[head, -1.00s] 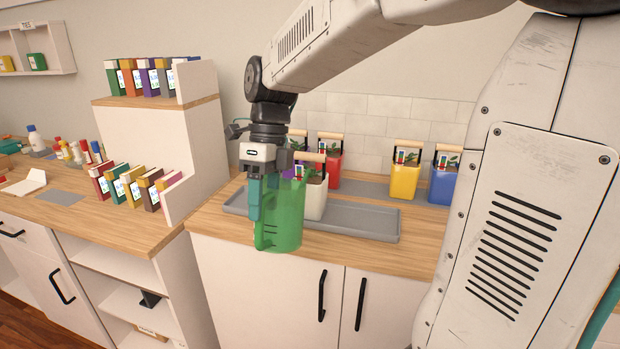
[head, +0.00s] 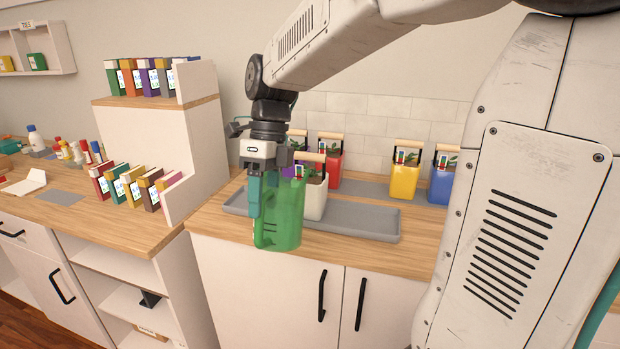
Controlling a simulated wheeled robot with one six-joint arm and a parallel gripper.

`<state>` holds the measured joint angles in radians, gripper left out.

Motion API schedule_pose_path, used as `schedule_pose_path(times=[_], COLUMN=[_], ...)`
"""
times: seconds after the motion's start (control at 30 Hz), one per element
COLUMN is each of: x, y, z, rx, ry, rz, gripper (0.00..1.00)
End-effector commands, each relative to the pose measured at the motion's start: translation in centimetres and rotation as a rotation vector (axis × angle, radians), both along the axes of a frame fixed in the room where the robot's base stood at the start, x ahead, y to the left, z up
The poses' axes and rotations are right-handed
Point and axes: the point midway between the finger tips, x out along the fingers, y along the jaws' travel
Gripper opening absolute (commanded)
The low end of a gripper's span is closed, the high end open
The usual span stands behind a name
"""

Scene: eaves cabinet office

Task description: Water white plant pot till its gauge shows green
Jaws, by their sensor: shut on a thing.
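My gripper (head: 257,205) points down and is shut on a translucent green jug (head: 285,218), which it holds upright over the counter's front edge. The white plant pot (head: 315,203) stands behind the jug on the grey tray, with a wooden handle across its top. The jug hides the left part of the white pot. A small coloured gauge (head: 306,168) shows at the pot's top, partly behind the handle; its reading is too small to tell.
The grey tray (head: 365,221) is bare to the right of the white pot. Red (head: 333,165), yellow (head: 405,181) and blue (head: 442,187) pots stand behind, and a purple one is mostly hidden. A shelf with books (head: 150,120) rises on the left.

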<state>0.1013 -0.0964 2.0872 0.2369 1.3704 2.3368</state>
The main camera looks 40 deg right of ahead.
Motion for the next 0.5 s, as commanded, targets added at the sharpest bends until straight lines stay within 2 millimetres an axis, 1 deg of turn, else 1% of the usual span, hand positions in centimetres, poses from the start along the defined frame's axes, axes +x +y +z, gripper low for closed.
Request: schedule_pose_path(times=[0.5], x=[0.10], y=[-0.12], z=[0.55], rx=[0.015], ry=[0.011], rz=[0.000], gripper=[0.07])
